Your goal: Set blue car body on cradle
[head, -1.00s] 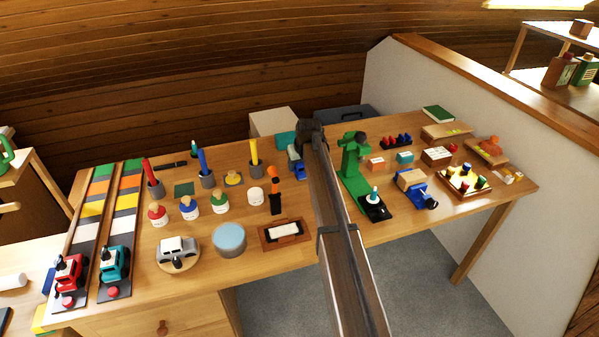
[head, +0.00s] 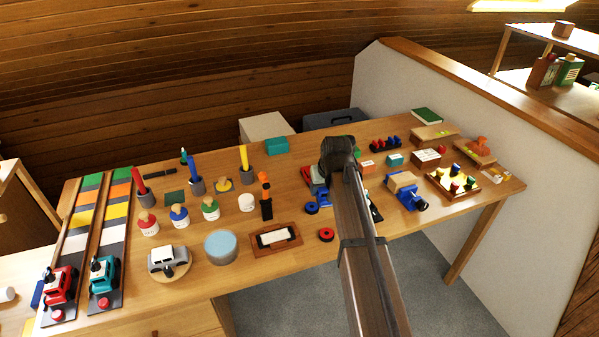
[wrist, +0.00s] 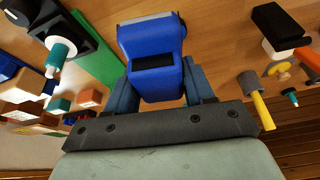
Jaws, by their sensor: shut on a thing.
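My gripper (wrist: 160,88) is shut on the blue car body (wrist: 150,42), which shows large between the two fingers in the wrist view, with a dark window opening facing the camera. In the head view the gripper (head: 317,184) hangs over the middle of the table, partly covered by my own arm. The blue of the car body (head: 322,198) shows just below it. I cannot pick out the cradle for certain.
A wooden tray with a pad (head: 298,242) and a round pale-blue pot (head: 221,246) stand to the left, with stampers and pens behind. A blue vise (head: 411,199) stands right. The green stand (wrist: 98,58) is close beside the gripper.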

